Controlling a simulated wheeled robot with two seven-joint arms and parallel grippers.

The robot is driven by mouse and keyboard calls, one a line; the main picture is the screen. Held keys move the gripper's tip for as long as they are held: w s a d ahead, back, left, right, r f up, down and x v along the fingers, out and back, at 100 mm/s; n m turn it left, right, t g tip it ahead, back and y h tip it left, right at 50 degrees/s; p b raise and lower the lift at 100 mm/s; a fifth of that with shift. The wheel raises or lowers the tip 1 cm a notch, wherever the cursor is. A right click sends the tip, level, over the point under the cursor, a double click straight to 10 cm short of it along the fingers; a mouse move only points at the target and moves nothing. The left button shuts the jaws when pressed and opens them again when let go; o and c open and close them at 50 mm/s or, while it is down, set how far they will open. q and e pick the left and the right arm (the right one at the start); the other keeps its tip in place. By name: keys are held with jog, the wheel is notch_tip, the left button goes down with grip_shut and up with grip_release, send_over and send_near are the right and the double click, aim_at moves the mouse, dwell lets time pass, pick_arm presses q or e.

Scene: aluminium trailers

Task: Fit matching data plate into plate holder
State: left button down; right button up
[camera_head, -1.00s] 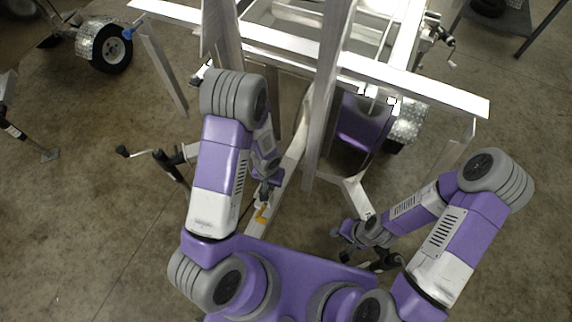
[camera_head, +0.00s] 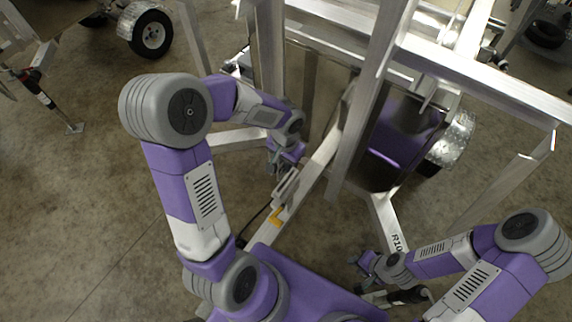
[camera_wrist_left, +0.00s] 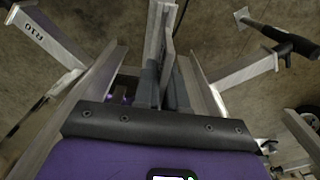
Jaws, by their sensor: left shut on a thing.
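My left gripper (camera_head: 275,171) is low beside the trailer's light metal tongue in the head view. In the left wrist view its dark fingers (camera_wrist_left: 164,92) are shut on a thin, pale metal piece (camera_wrist_left: 159,38), seen nearly edge-on. This looks like a data plate, but I can read no marking on it. A frame beam (camera_head: 385,222) carries the marking "R10", partly cut off from view. My right gripper (camera_head: 366,262) is low near that beam, too small to tell whether it is open. I cannot make out a plate holder.
The aluminium trailer frame (camera_head: 480,75) fills the upper right, with uprights close to my left forearm. An orange piece (camera_head: 276,215) sits on the tongue. A marked beam (camera_wrist_left: 45,45) and a black-handled jack (camera_wrist_left: 282,38) flank my left gripper.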

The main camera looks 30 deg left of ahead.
pick_arm(q)
jog(key=shift+s, duration=0.1)
jog(key=shift+f, duration=0.15)
jog(key=b, duration=0.5)
send_over(286, 177)
jog(key=s, duration=0.1)
jog(key=shift+s+d+f, duration=0.1)
jog(key=shift+d+f, duration=0.1)
jog(key=shift+f, duration=1.2)
jog(key=shift+s+d+f, duration=0.1)
jog(key=shift+d+f, duration=0.05)
jog(key=shift+f, duration=1.2)
jog(key=shift+f+b, duration=1.3)
jog(key=shift+f, duration=0.1)
jog(key=c, duration=1.1)
grip_release()
jog(key=shift+r+p, duration=1.65)
jog(key=shift+r, duration=2.15)
jog(key=shift+r, duration=0.1)
